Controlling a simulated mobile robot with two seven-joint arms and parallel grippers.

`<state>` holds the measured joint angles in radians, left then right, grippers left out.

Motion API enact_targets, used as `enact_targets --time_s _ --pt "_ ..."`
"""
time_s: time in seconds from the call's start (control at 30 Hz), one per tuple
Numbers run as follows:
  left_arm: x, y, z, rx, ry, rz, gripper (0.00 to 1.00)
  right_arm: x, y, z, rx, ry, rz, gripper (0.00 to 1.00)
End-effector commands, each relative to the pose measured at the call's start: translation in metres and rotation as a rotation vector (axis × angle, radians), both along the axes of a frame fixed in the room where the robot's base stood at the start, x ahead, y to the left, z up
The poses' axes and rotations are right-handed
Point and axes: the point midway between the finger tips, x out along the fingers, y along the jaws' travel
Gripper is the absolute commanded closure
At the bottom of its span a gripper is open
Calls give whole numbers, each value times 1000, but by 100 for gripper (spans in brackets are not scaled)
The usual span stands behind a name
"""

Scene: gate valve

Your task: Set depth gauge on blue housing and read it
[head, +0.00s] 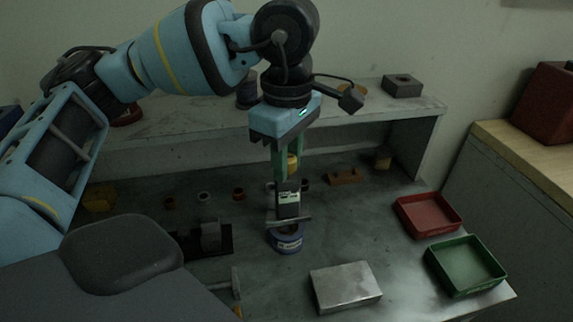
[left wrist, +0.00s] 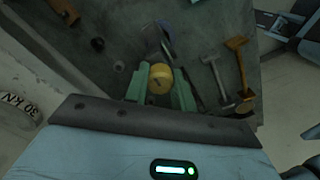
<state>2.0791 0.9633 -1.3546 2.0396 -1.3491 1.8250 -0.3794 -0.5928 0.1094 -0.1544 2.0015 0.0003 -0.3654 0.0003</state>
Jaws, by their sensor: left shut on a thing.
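My left gripper (head: 289,176) points down over the bench with its green fingers shut on the depth gauge (head: 289,198). The gauge is upright, with a dark body, a small pale display and a flat grey crossbar at its lower end. Its yellow round top shows between the fingers in the left wrist view (left wrist: 160,77). The blue housing (head: 287,243), a short round ring with a pale label, stands on the bench directly below. The crossbar lies across the housing's top in the head view; I cannot tell whether they touch. The display is too small to read.
A metal block (head: 345,287) lies front right of the housing. A red tray (head: 429,214) and a green tray (head: 466,265) stand at right. A dark fixture (head: 211,238) is to the left. Several small parts line the back under a raised shelf (head: 420,108).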

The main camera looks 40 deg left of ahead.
Motion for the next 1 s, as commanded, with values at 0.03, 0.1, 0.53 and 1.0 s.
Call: enact_targets --time_s 0.03,0.1,0.53,1.0 --pt "0 1 -5 0 -1 2 100 1 0 1 0 -2 1 37" --pt "0 0 -12 -2 -2 2 100 1 0 2 0 -3 1 37" --pt "0 0 -21 -2 0 2 100 -6 0 -1 0 10 0 37" --pt "0 0 -23 -2 -1 3 53 -8 0 -3 -1 16 0 37"
